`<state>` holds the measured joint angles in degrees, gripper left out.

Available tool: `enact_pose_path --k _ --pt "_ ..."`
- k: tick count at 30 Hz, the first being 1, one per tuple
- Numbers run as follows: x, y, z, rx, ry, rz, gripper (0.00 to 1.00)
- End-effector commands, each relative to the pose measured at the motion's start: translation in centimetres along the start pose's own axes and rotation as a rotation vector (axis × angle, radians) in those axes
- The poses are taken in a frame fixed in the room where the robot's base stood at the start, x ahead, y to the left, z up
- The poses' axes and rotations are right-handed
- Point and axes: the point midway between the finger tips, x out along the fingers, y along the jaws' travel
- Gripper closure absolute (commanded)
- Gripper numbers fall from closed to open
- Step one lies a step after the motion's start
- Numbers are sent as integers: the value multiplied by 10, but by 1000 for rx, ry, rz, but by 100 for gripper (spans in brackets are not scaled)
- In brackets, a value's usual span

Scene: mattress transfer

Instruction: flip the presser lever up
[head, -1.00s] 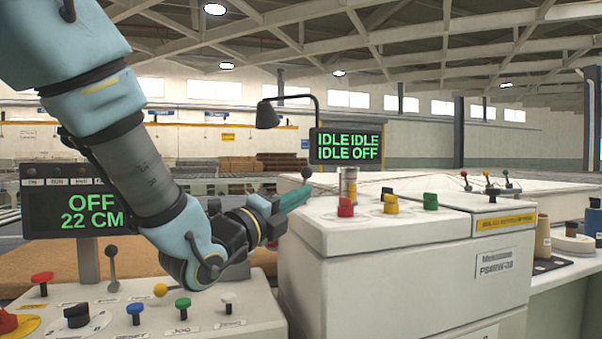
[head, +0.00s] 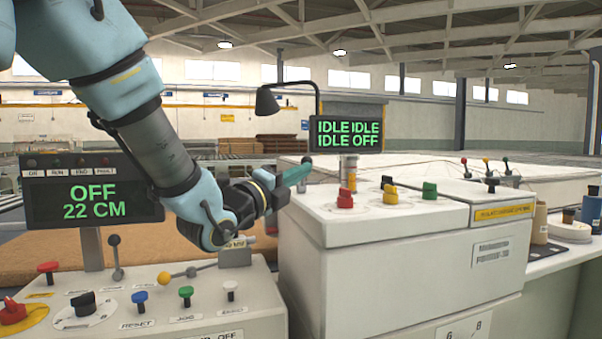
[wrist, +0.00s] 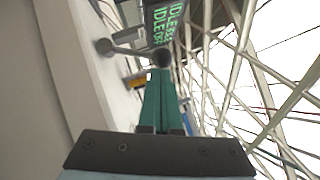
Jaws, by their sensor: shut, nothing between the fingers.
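A grey lever with a round ball end (wrist: 104,46) shows in the wrist view, its bar running right to a round end (wrist: 160,58) just beyond my fingertips. I take it to be the presser lever. In the head view a small dark ball (head: 305,160) shows at the left end of the white cabinet, right by my fingertips; the rest there is hidden. My gripper (head: 306,170) has its teal fingers closed together with nothing between them. The fingertips (wrist: 160,76) overlap the lever's near end in the wrist view; I cannot tell whether they touch.
The white cabinet (head: 400,260) carries red, yellow and green knobs. A display (head: 346,134) reads IDLE and OFF.

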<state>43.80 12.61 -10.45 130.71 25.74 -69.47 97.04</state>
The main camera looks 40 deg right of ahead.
Motion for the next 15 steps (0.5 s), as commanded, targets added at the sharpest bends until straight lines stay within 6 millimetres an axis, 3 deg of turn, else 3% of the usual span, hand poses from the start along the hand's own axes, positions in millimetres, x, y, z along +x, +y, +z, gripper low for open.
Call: enact_pose_path --k 15 --pt "6 -8 9 -93 -1 66 100"
